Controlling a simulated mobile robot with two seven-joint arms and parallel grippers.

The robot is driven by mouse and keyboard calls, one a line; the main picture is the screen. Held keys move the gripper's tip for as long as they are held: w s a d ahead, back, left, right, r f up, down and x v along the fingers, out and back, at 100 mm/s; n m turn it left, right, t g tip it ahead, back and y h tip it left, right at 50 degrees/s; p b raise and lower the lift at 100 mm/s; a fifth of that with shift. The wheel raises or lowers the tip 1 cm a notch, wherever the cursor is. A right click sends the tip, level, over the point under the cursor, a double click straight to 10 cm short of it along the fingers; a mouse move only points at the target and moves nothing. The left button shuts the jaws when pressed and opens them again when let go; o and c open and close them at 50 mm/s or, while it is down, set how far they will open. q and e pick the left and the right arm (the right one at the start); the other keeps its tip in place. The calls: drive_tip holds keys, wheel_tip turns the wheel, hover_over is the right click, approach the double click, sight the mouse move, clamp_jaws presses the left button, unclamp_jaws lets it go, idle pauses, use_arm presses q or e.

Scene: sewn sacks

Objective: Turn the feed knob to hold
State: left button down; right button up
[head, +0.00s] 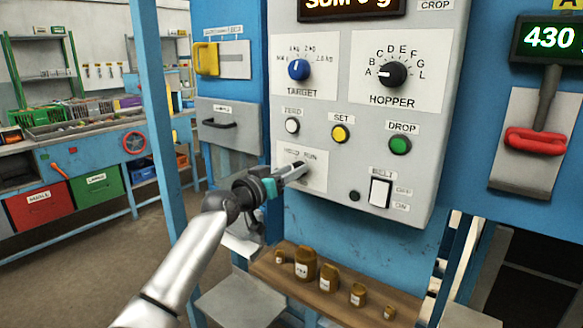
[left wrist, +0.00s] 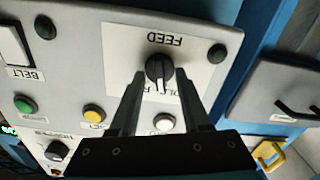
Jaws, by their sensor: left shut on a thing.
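The feed knob (left wrist: 157,69) is black with a pale pointer mark, on a white plate (left wrist: 120,60) labelled FEED. In the left wrist view the plate appears upside down, and the knob's mark points down toward the partly covered HOLD and RUN lettering. I cannot tell which word it is on. My left gripper (head: 297,171) reaches the plate from the lower left in the head view and hides most of the knob. In the left wrist view its two fingers (left wrist: 160,80) are closed on either side of the knob. My right gripper is not in view.
Above are the blue target knob (head: 299,69), hopper knob (head: 392,74) and white (head: 292,126), yellow (head: 340,133) and green (head: 400,145) buttons. The belt switch (head: 380,192) is to the right. A shelf (head: 330,295) with several brown weights stands below.

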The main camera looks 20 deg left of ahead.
use_arm(q)
drive_tip(key=shift+a+n+p, duration=0.1)
drive_tip(key=shift+n+p, duration=0.35)
drive_tip(key=shift+n, duration=1.15)
drive_tip(key=shift+f, duration=0.1)
drive_tip(key=shift+c, duration=1.8)
unclamp_jaws()
drive_tip(key=shift+s, duration=0.1)
drive_tip(key=p+v, duration=0.1)
drive_tip(key=v, duration=1.4)
